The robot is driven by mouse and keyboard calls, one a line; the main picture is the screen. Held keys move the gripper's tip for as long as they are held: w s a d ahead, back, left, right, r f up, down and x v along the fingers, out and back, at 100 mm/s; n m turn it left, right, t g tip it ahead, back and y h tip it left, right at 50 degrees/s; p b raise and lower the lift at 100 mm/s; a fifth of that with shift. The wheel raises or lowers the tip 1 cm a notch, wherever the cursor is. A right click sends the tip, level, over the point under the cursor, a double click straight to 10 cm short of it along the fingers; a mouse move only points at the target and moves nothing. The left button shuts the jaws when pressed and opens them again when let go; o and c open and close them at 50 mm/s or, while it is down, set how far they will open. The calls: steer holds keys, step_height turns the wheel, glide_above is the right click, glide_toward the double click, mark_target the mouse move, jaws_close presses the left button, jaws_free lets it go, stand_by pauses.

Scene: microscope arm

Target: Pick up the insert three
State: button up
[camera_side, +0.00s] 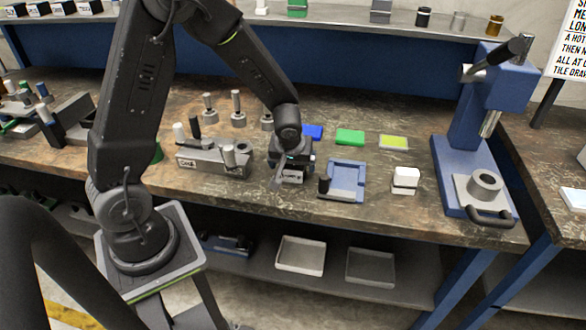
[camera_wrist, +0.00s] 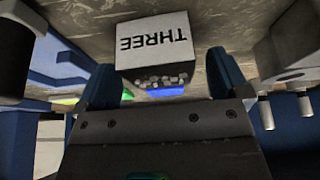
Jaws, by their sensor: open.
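The insert three (camera_wrist: 155,45) is a dark box with a white face lettered THREE, upside down in the wrist view. Small grey lumps show at its near edge. My gripper (camera_wrist: 163,66) is open, with one blue finger on each side of the box and a visible gap on both sides. In the side view my gripper (camera_side: 290,170) is low over the bench between a grey clamp fixture and a blue fixture. There the insert is mostly hidden by my gripper; a small pale label shows low beneath it.
The grey clamp fixture (camera_side: 213,158) stands to the left, the blue fixture (camera_side: 347,176) close on the right. Behind are blue (camera_side: 313,131), green (camera_side: 350,136) and yellow-green (camera_side: 394,142) pieces. A white block (camera_side: 405,178) and blue press (camera_side: 478,140) stand further right. The bench's front edge is near.

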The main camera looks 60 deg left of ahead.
steer(key=shift+c, duration=0.2)
jaws_close()
steer(key=shift+w+r, duration=0.1)
steer(key=shift+r, duration=0.05)
stand_by(0.7)
